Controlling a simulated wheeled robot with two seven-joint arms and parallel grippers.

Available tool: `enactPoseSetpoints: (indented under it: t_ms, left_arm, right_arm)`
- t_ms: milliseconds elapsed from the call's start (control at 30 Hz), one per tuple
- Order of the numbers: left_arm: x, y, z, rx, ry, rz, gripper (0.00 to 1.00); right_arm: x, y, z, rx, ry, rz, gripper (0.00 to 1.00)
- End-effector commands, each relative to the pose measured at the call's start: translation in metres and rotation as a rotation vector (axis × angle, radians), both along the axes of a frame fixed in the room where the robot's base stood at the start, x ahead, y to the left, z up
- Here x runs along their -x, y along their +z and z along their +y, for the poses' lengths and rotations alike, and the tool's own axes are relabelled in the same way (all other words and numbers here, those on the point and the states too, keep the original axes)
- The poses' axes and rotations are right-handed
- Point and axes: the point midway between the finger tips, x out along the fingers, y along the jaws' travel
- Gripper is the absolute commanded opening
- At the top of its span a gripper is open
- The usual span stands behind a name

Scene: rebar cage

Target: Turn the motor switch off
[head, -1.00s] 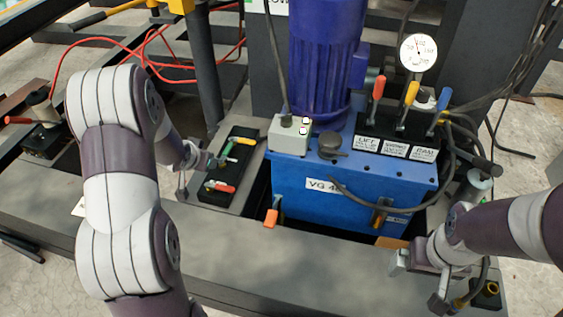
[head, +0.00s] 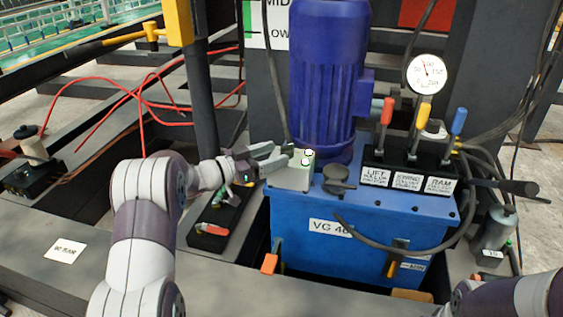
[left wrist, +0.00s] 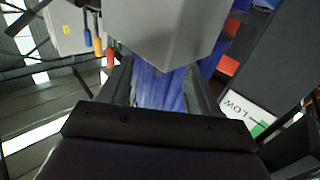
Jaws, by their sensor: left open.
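The motor switch is a small pale grey box (head: 291,178) with two round light buttons, on the blue power unit's top beside the blue motor (head: 328,85). My left gripper (head: 287,156) is open and empty at the box's upper left side; I cannot tell whether it touches it. In the left wrist view a large grey box face (left wrist: 165,28), likely the switch box, is just ahead of the open left gripper (left wrist: 161,76), with the blue motor behind. My right forearm shows at the lower right of the head view; its gripper is out of frame.
The blue tank (head: 350,235) carries a black filler cap (head: 338,174), a gauge (head: 426,74) and red, yellow and blue levers (head: 424,116) to the right. A dark cable rises behind the switch.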

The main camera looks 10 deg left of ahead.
Motion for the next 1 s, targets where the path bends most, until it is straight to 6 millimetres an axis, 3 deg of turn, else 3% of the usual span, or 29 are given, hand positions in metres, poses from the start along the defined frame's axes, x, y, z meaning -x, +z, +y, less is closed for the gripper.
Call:
enactPoseSetpoints:
  t_ms: [33,200,467,500,667,1000]
  left_arm:
    - [-0.006,-0.005,-0.008,0.0,-0.003,-0.001,0.62]
    - [-0.02,-0.002,-0.021,-0.001,0.0,0.0,0.62]
    - [-0.022,0.001,-0.022,0.0,0.002,0.0,0.62]
    - [-0.022,0.001,-0.022,0.0,0.002,0.0,0.59]
    - [-0.022,0.0,-0.022,-0.001,0.002,0.001,0.07]
    - [-0.021,0.001,-0.023,0.0,0.037,0.003,0.07]
  right_arm:
    - [0.0,-0.01,0.0,0.0,0.0,0.0,1.0]
    - [0.0,-0.017,0.0,0.0,0.0,0.0,1.0]
    - [0.0,-0.016,0.0,0.0,0.0,-0.001,1.0]
    - [0.0,-0.016,0.0,0.0,0.0,-0.001,1.0]
    - [0.0,-0.016,0.0,0.0,0.0,-0.001,1.0]
    - [0.0,-0.012,0.0,0.0,0.0,0.0,1.0]
